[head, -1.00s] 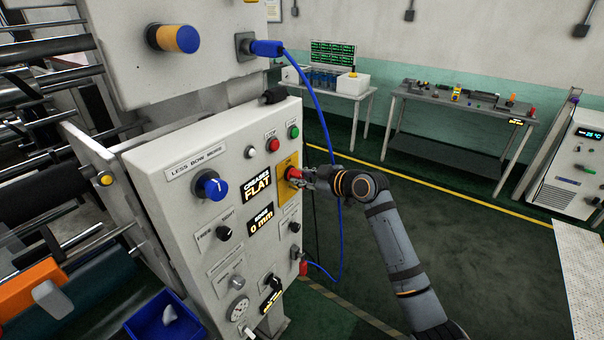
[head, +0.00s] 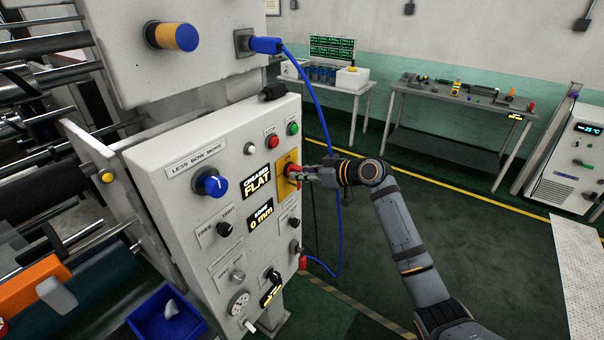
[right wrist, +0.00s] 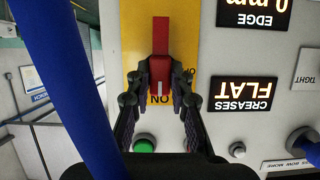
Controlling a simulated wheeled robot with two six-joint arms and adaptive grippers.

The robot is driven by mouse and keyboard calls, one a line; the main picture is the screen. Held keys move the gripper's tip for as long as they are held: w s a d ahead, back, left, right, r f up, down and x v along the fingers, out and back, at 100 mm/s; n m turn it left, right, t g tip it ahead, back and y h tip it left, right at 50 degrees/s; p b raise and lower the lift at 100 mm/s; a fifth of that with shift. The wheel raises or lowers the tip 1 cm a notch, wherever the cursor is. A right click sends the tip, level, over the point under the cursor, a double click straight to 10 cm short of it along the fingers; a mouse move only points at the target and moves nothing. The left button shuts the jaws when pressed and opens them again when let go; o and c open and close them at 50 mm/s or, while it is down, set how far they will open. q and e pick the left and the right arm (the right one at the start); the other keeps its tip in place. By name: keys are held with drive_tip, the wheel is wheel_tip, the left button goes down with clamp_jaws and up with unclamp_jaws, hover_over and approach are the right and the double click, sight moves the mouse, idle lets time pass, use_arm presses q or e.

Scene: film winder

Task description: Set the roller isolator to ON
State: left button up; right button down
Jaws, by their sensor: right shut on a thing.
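The roller isolator is a red handle (right wrist: 160,50) on a yellow plate (right wrist: 133,42), on the grey control panel. In the right wrist view, which is upside down, the handle stands upright in the picture. The white mark on its end lines up with the ON lettering (right wrist: 160,99). The OFF lettering (right wrist: 190,72) is to the right, partly hidden. My right gripper (right wrist: 160,90) is shut on the handle's marked end, one finger on each side. My left gripper is not in view.
A blue cable (head: 322,115) hangs close beside my right gripper and crosses the wrist view (right wrist: 75,90). Green (head: 293,129) and red (head: 273,142) buttons sit above the isolator. A CREASES FLAT display (head: 256,182) is to its left. The floor to the right is open.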

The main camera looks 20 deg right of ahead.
drive_tip(key=shift+f, duration=0.1)
drive_tip(key=c, duration=1.2)
unclamp_jaws()
drive_tip(key=v, duration=1.2)
drive_tip(key=shift+d, duration=0.1)
